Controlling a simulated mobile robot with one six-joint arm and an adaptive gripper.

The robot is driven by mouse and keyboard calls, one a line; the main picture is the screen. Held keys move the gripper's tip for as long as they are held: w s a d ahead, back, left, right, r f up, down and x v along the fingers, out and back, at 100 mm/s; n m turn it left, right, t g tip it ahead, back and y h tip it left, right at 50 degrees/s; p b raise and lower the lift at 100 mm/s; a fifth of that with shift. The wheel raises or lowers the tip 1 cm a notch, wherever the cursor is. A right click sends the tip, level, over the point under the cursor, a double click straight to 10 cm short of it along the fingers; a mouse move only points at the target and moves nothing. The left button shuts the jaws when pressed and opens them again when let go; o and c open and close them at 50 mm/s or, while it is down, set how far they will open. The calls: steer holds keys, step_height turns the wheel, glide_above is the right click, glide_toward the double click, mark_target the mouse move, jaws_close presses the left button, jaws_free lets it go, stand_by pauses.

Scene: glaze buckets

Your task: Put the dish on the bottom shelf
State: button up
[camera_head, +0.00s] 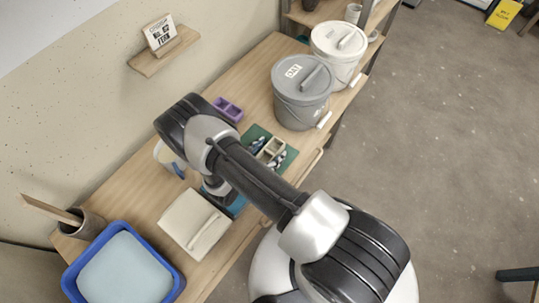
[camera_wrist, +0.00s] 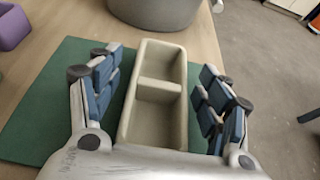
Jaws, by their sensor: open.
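A beige two-compartment dish (camera_wrist: 158,95) lies on a green mat (camera_wrist: 50,100) on the workbench. In the head view the dish (camera_head: 271,149) shows beyond my forearm. My gripper (camera_wrist: 158,108) is open, with its blue-padded fingers on either side of the dish. A gap shows between each finger and the dish walls, and nothing is held. A purple two-compartment dish (camera_head: 228,109) sits on the bench nearer the wall. A wooden shelf unit (camera_head: 300,14) stands partly in view at the far end of the bench; which board is its bottom shelf cannot be told.
A grey lidded bucket (camera_head: 301,98) and a white lidded bucket (camera_head: 338,48) stand beyond the mat. A small wall shelf (camera_head: 165,50) holds a sign. A blue tub (camera_head: 122,268) and a cream box (camera_head: 194,222) are at the near end. Open floor lies right.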

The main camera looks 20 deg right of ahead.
steer(key=shift+c, duration=0.3)
steer(key=c, duration=1.6)
